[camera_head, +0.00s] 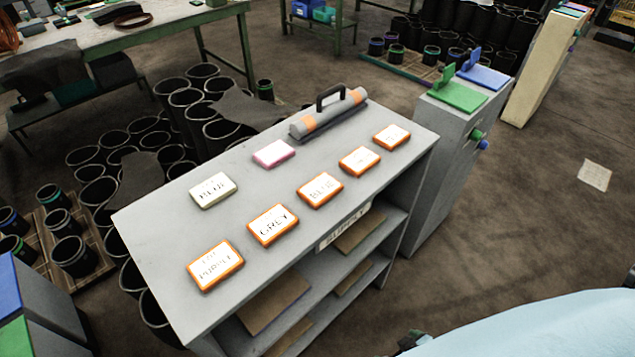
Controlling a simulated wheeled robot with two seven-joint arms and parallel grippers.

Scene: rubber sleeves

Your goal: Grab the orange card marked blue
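A row of orange-edged cards lies flat on the grey shelf top (160,235). The card nearest the front-left reads PURPLE (215,266), and the one after it reads GREY (273,225). The middle orange card (320,189) has a word that looks like BLUE, though the print is blurred. Two more orange cards, one (360,161) and a farther one (391,136), have text too small to read. A pale cream-edged card (213,190) behind the row also has a word that may be BLUE. Neither of my grippers can be made out.
A pink-edged card (273,152) and a grey cylinder with orange bands and a black handle (329,113) lie on the same top. A grey pedestal (450,165) with a green plate stands right of the shelf. Black sleeves crowd behind.

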